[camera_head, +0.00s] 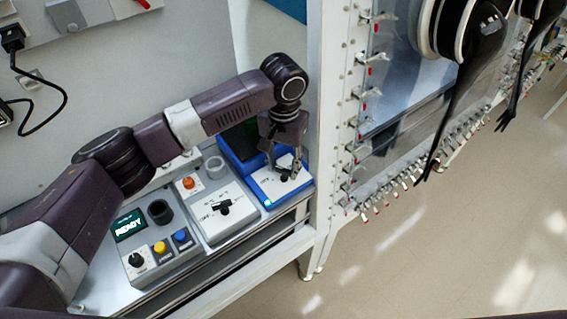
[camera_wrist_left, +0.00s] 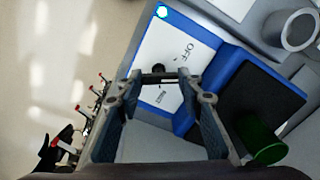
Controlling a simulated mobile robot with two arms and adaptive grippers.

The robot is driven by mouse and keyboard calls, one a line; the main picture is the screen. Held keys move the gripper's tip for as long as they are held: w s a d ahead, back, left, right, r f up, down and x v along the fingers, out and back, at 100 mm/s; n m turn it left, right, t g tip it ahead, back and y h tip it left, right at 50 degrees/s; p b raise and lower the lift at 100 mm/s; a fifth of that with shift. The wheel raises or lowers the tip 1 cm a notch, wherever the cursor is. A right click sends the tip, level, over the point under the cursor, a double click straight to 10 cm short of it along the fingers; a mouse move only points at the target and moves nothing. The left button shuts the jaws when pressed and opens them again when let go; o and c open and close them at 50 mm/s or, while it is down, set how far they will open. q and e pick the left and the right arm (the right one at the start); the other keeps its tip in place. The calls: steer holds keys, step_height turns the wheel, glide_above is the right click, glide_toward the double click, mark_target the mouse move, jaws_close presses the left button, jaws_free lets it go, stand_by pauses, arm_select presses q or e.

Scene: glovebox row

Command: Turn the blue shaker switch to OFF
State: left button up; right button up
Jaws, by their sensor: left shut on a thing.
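The blue shaker (camera_head: 262,193) stands at the right end of the bench, with a white panel on its front. In the left wrist view its panel (camera_wrist_left: 158,44) has a printed OFF label and a second label nearer the gripper. A small cyan light (camera_wrist_left: 162,11) glows at the panel's corner. My left gripper (camera_head: 284,172) reaches down over the panel from above. In the wrist view its fingertips (camera_wrist_left: 160,80) close around the small black switch (camera_wrist_left: 158,68). The fingers partly hide the switch, so its exact setting is unclear. My right gripper is not in view.
Left of the shaker is a grey box with a black lever (camera_head: 224,207) and an orange knob (camera_head: 188,183). Farther left is a box with a READY display (camera_head: 128,225). A green vessel (camera_wrist_left: 262,142) is by the shaker's black platform. A white frame post (camera_head: 325,130) stands close right.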

mark_target(283, 169)
arm_select(q)
steer(key=o, duration=1.2)
steer(key=shift+c, duration=0.2)
steer(key=shift+r, duration=0.1)
step_height(283, 169, up, 12)
